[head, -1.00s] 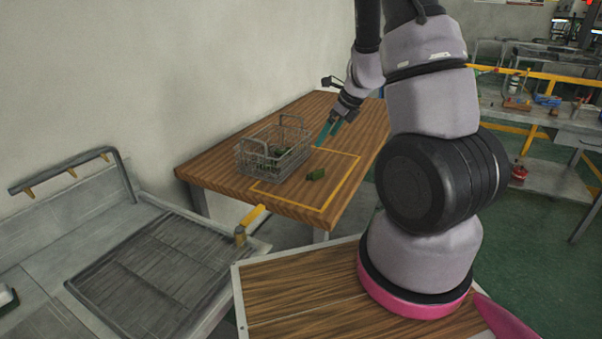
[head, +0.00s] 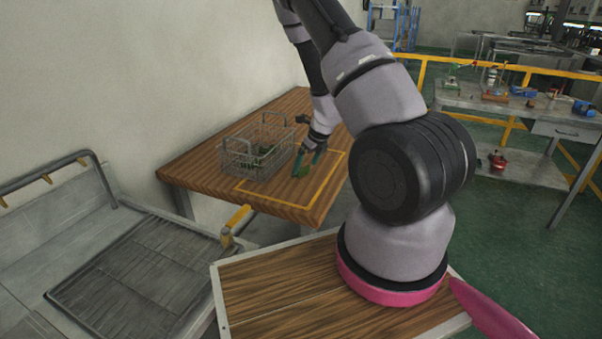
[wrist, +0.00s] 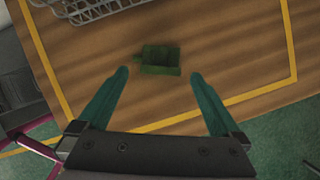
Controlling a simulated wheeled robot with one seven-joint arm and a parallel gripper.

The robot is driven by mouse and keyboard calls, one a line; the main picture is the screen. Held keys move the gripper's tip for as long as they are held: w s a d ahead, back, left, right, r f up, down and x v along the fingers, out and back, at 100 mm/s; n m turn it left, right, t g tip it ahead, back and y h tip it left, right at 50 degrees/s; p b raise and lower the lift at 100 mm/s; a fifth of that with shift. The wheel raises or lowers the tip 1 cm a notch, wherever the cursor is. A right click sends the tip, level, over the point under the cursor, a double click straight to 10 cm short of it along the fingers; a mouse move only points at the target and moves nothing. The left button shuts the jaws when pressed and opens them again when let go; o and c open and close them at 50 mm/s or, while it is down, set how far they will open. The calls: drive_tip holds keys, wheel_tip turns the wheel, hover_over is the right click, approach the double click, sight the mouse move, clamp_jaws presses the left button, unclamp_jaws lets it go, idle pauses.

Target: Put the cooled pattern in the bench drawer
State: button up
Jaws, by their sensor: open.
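A small dark green pattern (wrist: 160,60), blocky with a short stub on one side, lies on the wooden table inside a yellow outline. In the head view the pattern (head: 301,176) is partly hidden by my gripper (head: 307,164). In the wrist view my gripper (wrist: 160,76) is open, its two teal fingers to either side, with the pattern just beyond and between the tips. I see no contact. The grey bench (head: 480,101) at the back right has a closed-looking drawer front (head: 567,131).
A wire basket (head: 237,164) with green pieces inside stands on the wooden table (head: 200,172) left of my gripper; its edge shows in the wrist view (wrist: 90,10). A grey sink-like unit (head: 140,275) is at lower left. Green floor lies open before the bench; a yellow rail (head: 480,65) runs behind it.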

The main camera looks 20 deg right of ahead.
drive_tip(key=shift+x, duration=1.15)
drive_tip(key=shift+r, duration=0.1)
drive_tip(key=c, duration=1.5)
